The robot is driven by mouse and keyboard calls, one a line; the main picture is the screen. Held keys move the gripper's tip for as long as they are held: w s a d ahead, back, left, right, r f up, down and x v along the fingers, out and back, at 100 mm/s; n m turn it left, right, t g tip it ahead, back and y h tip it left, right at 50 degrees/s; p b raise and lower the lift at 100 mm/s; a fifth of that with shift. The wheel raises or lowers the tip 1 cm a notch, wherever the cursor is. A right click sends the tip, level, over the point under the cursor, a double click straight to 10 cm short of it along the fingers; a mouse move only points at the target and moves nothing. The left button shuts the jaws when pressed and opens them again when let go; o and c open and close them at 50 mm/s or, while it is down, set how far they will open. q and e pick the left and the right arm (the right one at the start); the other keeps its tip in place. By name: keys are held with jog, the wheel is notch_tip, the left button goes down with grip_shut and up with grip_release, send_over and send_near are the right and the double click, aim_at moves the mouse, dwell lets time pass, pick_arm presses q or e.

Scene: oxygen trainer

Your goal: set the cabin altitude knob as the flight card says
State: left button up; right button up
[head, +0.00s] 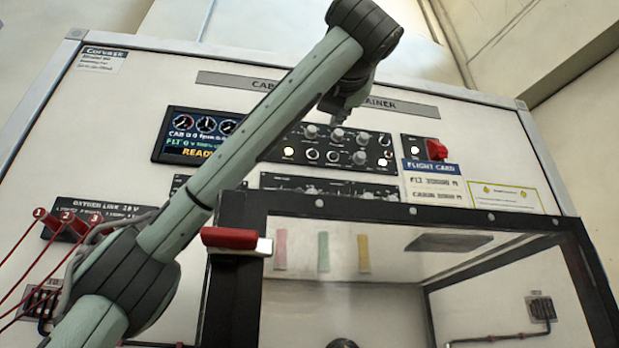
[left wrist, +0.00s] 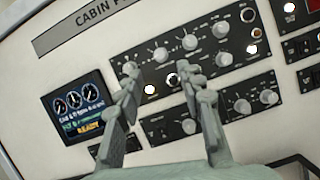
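The upper black control panel (head: 298,150) carries several grey knobs; it also shows in the left wrist view (left wrist: 207,70). I cannot read which is the cabin altitude knob. The knobs include a left one (left wrist: 160,54), a middle one (left wrist: 190,42) and a right one (left wrist: 221,29). The flight card (head: 433,183) is right of the panel, with FLT and CABIN lines whose figures are too blurred to be sure of. My left gripper (head: 342,118) is in front of the panel's top; in the wrist view its fingers (left wrist: 162,80) are apart and empty. My right gripper is out of view.
A display (head: 195,136) reads READY. A red switch (head: 436,149) sits right of the panel. A lower panel (head: 330,187) is beneath it. A black-framed clear box (head: 400,213) with a red handle (head: 229,238) stands in front. Red-tagged hoses (head: 66,222) are at left.

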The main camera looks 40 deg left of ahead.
aim_at(313, 129)
pick_arm(q)
jog(key=p+x, duration=0.2)
jog(key=x, duration=0.5)
jog(key=shift+r, duration=0.1)
jog(key=shift+w+a+r, duration=0.1)
jog(key=shift+w+a, duration=0.25)
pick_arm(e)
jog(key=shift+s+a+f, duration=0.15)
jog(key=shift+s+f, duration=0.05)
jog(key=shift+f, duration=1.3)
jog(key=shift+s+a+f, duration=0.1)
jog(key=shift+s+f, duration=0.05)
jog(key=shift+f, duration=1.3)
pick_arm(q)
jog(key=shift+c, duration=0.2)
grip_shut()
